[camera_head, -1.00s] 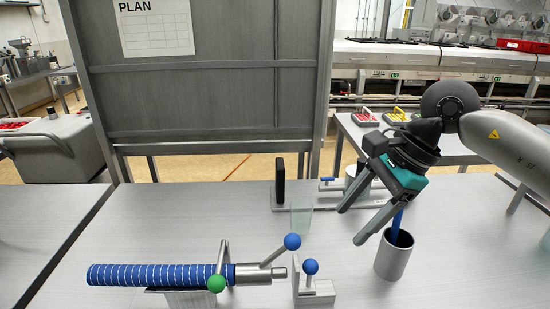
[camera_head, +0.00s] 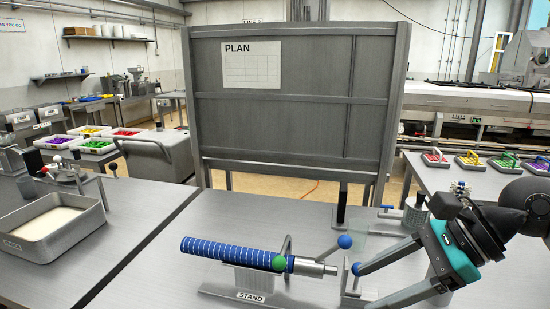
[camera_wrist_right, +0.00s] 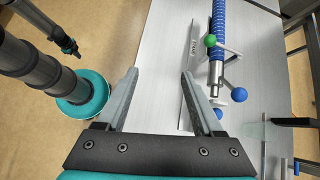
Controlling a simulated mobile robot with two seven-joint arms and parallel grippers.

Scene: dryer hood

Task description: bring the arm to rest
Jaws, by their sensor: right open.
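My right gripper (camera_head: 366,288) is at the lower right of the head view, fingers apart and pointing left. In the right wrist view its fingers (camera_wrist_right: 159,74) are spread with nothing between them. The blue striped cylinder (camera_head: 225,251) with a green ball (camera_head: 279,263) lies on the stand (camera_head: 252,297), left of the fingertips. It also shows in the right wrist view (camera_wrist_right: 219,22), beyond the right finger.
Blue-knobbed levers (camera_head: 345,242) stand close to the fingertips. A dark upright post (camera_head: 342,203) and a grey cup (camera_head: 414,217) stand behind. A grey tray (camera_head: 60,240) is on the left table. The tabletop left of the stand is clear.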

